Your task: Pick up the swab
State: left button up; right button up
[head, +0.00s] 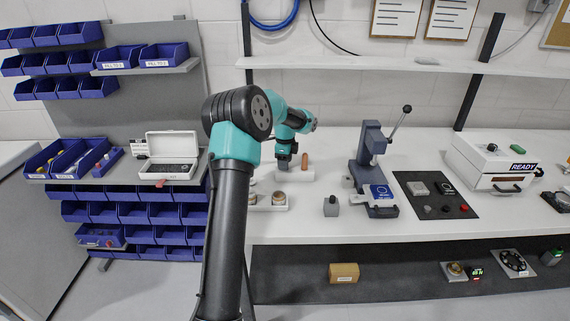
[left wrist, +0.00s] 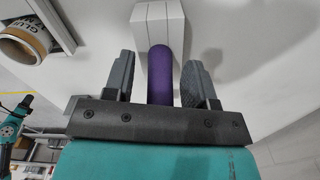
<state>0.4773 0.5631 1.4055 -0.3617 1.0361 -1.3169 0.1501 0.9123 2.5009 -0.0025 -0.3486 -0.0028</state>
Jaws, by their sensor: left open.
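A purple rod, which seems to be the swab (left wrist: 160,80), shows in the left wrist view with its far end at a white block (left wrist: 145,20). My left gripper (left wrist: 158,60) is open, with one finger on each side of the rod and a visible gap to each. In the head view my left gripper (head: 285,165) points down over the white block (head: 298,176) on the bench. There the gripper hides the purple rod.
Tape rolls (head: 278,198) sit in a white holder in front of the block. A small grey block (head: 331,206) and a lever press (head: 370,160) stand to the right. A shelf (head: 400,66) runs above the bench. Blue bins (head: 75,160) fill the left rack.

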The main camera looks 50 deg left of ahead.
pick_arm(q)
jog(key=shift+c, duration=0.2)
dwell(0.3)
grip_shut()
